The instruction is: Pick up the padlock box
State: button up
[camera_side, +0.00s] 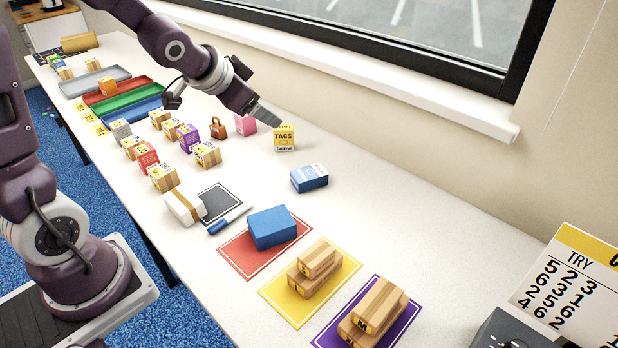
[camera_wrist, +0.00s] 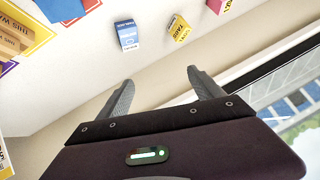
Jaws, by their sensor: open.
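A yellow box reading TAGS (camera_side: 284,138) stands to the right, and a blue and white box (camera_side: 310,178) lies nearer. My gripper (camera_side: 270,117) is open and empty, near the TAGS box in the side view. In the wrist view its spread fingers (camera_wrist: 160,78) have nothing between them.
Several small boxes, including a purple one (camera_side: 188,138) and a red one (camera_side: 147,156), stand left of centre. Coloured trays (camera_side: 130,101) lie behind. Coloured mats with blocks (camera_side: 265,265) lie in front. The window wall (camera_side: 400,140) borders the right side.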

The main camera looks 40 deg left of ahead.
jog(key=w+a+f+m+t+h, duration=0.1)
jog(key=w+a+f+m+h, duration=0.1)
jog(key=w+f, duration=0.7)
jog(key=t+h, duration=0.2)
jog(key=h, duration=0.2)
send_near(308, 173)
jog(key=w, duration=0.1)
jog(key=w+f, duration=0.1)
jog(key=w, duration=0.1)
jog(key=shift+w+a+f, duration=0.1)
jog(key=shift+w+f, duration=0.05)
jog(key=shift+f, duration=0.15)
jog(key=shift+s+d+f+t+h, duration=0.2)
jog(key=shift+f+t+h, duration=0.1)
jog(key=shift+t, duration=0.1)
jog(key=shift+w+d+f, duration=0.1)
jog(key=shift+w+d, duration=0.05)
jog(key=x, duration=0.6)
jog(key=shift+w+d+f, duration=0.15)
jog(key=shift+w+d, duration=0.05)
jog(key=shift+w, duration=0.05)
grip_shut()
